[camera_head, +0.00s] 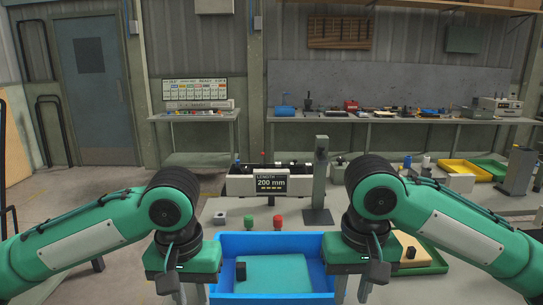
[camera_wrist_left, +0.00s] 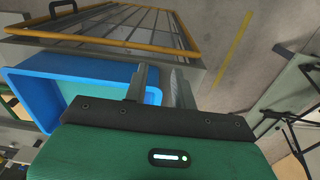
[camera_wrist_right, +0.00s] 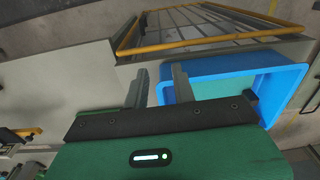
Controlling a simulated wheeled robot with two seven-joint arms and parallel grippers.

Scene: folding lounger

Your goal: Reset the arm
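My left gripper (camera_head: 189,293) hangs down at the left edge of the blue bin. In the left wrist view its two grey fingers (camera_wrist_left: 160,85) stand apart with nothing between them. My right gripper (camera_head: 353,290) hangs down at the right edge of the blue bin. In the right wrist view its fingers (camera_wrist_right: 160,85) are also apart and empty. Both arms are bent, with the hands low and roughly level. The lower fingertips are partly cut off by the bottom edge of the head view.
The blue bin (camera_head: 275,238) has a teal floor and holds a black block (camera_head: 240,271). A green block (camera_head: 249,222) and a red block (camera_head: 278,223) stand behind it. A device reading "200 mm" (camera_head: 270,183) and a grey post (camera_head: 320,180) stand farther back. A green-rimmed tray (camera_head: 432,268) lies right.

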